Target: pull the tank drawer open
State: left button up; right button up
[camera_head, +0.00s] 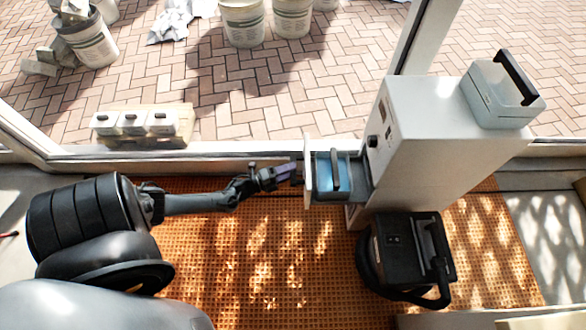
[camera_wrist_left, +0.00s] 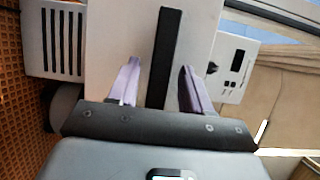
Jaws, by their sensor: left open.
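The tank drawer (camera_head: 309,182) stands out from the left side of the white cabinet (camera_head: 430,130), with a blue tank (camera_head: 322,166) with a dark handle inside it. My left gripper (camera_head: 292,173) is at the outer face of the drawer front, its jaws open. In the left wrist view, a black bar handle (camera_wrist_left: 172,30) runs up the pale drawer front (camera_wrist_left: 115,40). The two purple fingers of my left gripper (camera_wrist_left: 160,72) stand apart on either side of this handle. I cannot tell whether either finger touches it. My right gripper is not in view.
A black machine (camera_head: 405,250) stands on the orange mat (camera_head: 250,250) by the cabinet's base. A grey box with a black handle (camera_head: 500,95) sits on the cabinet top. A window frame (camera_head: 230,150) runs behind the arm. Open mat lies left of the drawer.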

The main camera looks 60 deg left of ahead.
pick_arm(q)
jog(key=s+a+p, duration=0.1)
jog(key=s+p, duration=0.1)
jog(key=s, duration=0.6)
jog(key=shift+s, duration=0.4)
